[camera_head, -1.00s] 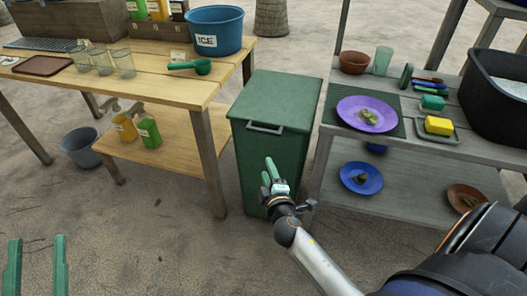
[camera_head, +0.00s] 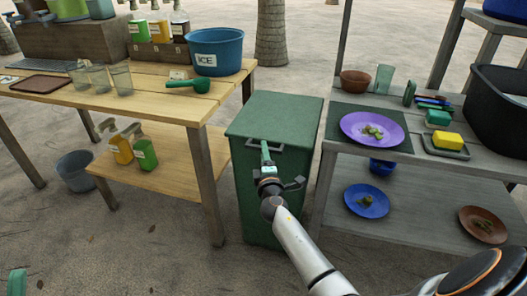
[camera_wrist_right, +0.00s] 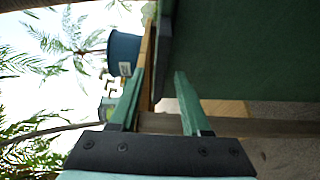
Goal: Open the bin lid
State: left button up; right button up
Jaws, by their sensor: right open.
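The green bin (camera_head: 253,206) stands between the wooden table and the grey shelf, its flat lid (camera_head: 275,115) down. A grey handle (camera_head: 282,148) is at the lid's front edge, partly hidden by my right gripper (camera_head: 266,152). That gripper is open at the front of the bin, its green fingers pointing up across the handle. I cannot tell whether they touch it. In the right wrist view, the two fingers (camera_wrist_right: 160,85) are apart, with the green bin (camera_wrist_right: 240,55) filling the upper right. A green fingertip of my left gripper (camera_head: 17,282) shows at the lower left corner.
The wooden table (camera_head: 60,92) on the left holds a blue ice bucket (camera_head: 215,53), a green scoop (camera_head: 187,84) and glasses. The grey shelf (camera_head: 345,157) on the right holds a purple plate (camera_head: 357,136) and a yellow sponge (camera_head: 447,140). Sand is clear before the bin.

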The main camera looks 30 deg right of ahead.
jog(key=shift+b+x, duration=0.3)
jog(key=shift+x, duration=1.1)
grip_shut()
dwell(0.4)
